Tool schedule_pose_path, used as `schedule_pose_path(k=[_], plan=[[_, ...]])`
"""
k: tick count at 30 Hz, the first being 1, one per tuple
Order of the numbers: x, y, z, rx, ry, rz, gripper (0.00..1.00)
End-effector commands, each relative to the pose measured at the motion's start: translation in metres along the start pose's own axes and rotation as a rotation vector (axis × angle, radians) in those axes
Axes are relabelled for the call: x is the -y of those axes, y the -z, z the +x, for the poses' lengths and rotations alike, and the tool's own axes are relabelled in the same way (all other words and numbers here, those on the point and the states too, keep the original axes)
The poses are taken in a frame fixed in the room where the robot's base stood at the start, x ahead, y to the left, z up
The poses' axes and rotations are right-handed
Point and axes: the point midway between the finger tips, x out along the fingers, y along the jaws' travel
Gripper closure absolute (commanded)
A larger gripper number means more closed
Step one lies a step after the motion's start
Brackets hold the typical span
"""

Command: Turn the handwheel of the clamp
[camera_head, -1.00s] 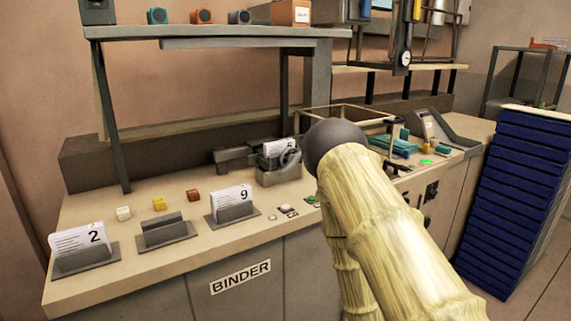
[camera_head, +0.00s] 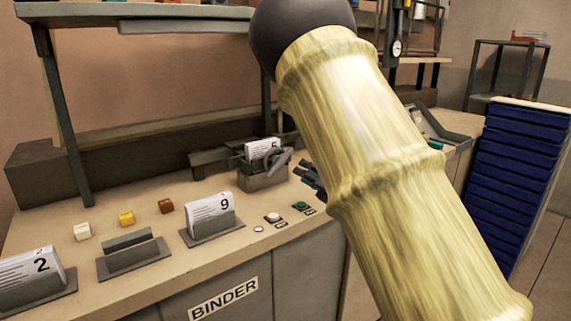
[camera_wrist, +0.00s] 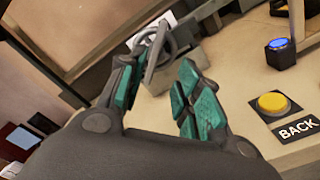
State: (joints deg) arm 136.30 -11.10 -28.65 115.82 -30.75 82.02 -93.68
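The clamp (camera_head: 262,180) is a grey device on the bench, holding a white card with a 5 (camera_head: 262,147). Its grey handwheel (camera_head: 278,160) is on the side facing me; it also shows in the wrist view (camera_wrist: 160,45), at and between my fingertips. My gripper (camera_wrist: 164,64) has dark fingers with teal pads, spread apart. In the head view, its fingertips (camera_head: 309,178) show just right of the clamp, the rest hidden by my arm. I cannot tell whether a finger touches the wheel.
Card holders with 9 (camera_head: 211,231) and 2 (camera_head: 35,290), plus an empty holder (camera_head: 133,257), stand on the bench left of the clamp. A green button (camera_head: 301,205) sits in front. The wrist view shows yellow (camera_wrist: 272,102) and blue (camera_wrist: 280,45) buttons. Blue trays (camera_head: 515,180) stack at right.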

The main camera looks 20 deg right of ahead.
Motion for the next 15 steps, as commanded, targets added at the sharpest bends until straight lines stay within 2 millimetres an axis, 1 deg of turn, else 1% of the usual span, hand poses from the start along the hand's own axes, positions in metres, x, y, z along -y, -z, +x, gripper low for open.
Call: schedule_pose_path(k=[1,6,9,15], plan=[[-0.004,0.001,0.010,-0.004,-0.004,0.000,0.66],[-0.003,0.004,0.044,-0.009,-0.003,0.003,0.66],[-0.002,0.005,0.060,-0.009,-0.003,0.004,0.66],[-0.001,0.004,0.085,-0.006,-0.001,0.004,0.66]])
